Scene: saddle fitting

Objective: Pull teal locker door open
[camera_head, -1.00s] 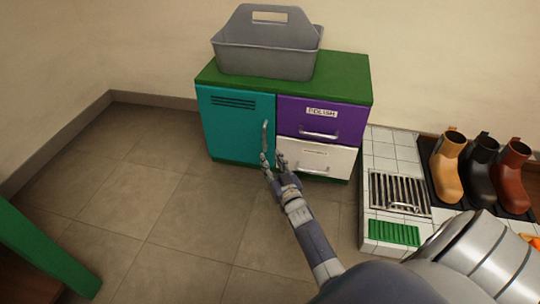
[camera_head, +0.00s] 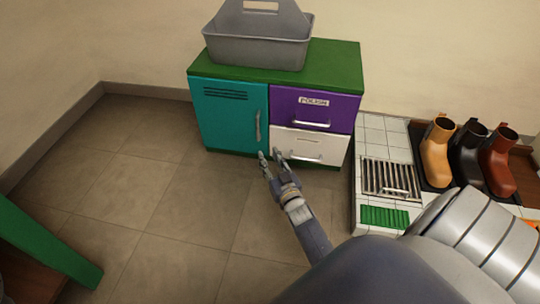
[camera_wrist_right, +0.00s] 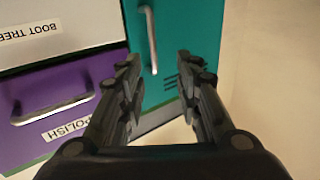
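The teal locker door (camera_head: 228,115) is shut flush in the green-topped cabinet, and its slotted vents are near the top. Its grey vertical handle (camera_head: 258,125) is on the door's right side. My right gripper (camera_head: 269,155) is open and empty, just below and slightly right of the handle, apart from it. In the right wrist view the open fingers (camera_wrist_right: 160,78) point at the teal door (camera_wrist_right: 178,40), with the handle (camera_wrist_right: 150,38) ahead between them, nearer the left finger. My left gripper is not in view.
A purple drawer (camera_head: 312,108) labelled POLISH and a white drawer (camera_head: 308,145) are right of the door. A grey caddy (camera_head: 255,48) stands on top. A tiled bench (camera_head: 385,133) with boots is at right, a green-edged piece (camera_head: 50,245) at lower left. Floor before the door is clear.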

